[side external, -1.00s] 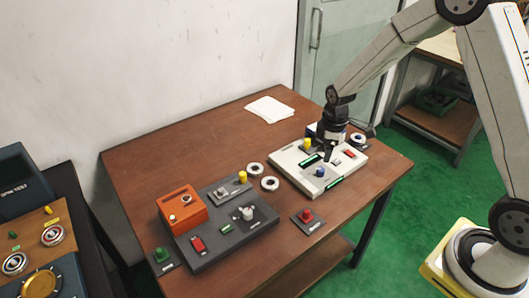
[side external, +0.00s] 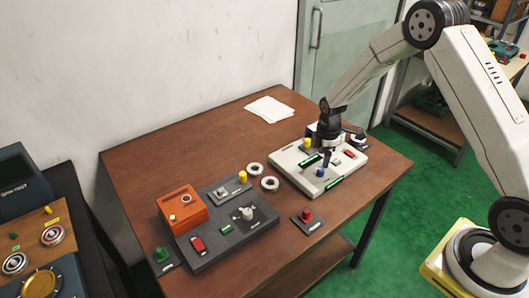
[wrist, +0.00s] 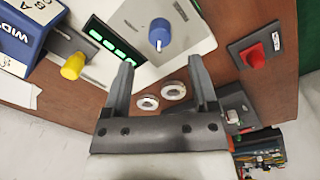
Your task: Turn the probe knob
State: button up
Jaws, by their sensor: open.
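A blue knob (side external: 320,172) with a white pointer line stands on the white panel (side external: 284,170), and it also shows in the wrist view (wrist: 160,35). No label reading probe is legible to me. A grey knob (side external: 247,213) sits on the dark panel (side external: 225,249). My gripper (side external: 325,161) is over the white panel, just above the blue knob. In the wrist view my gripper (wrist: 160,62) is open and empty, its fingers spread wider than the blue knob. I cannot tell the exact height gap.
A yellow knob (wrist: 72,66) and a lit green display (wrist: 110,42) are near the blue knob. Two white rings (side external: 262,176) lie between the panels. A red button box (side external: 307,216) sits in front. White paper (side external: 269,109) lies at the back; the table's left rear is clear.

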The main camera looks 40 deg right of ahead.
aim_at(321, 169)
jog(key=shift+f, duration=2.85)
grip_shut()
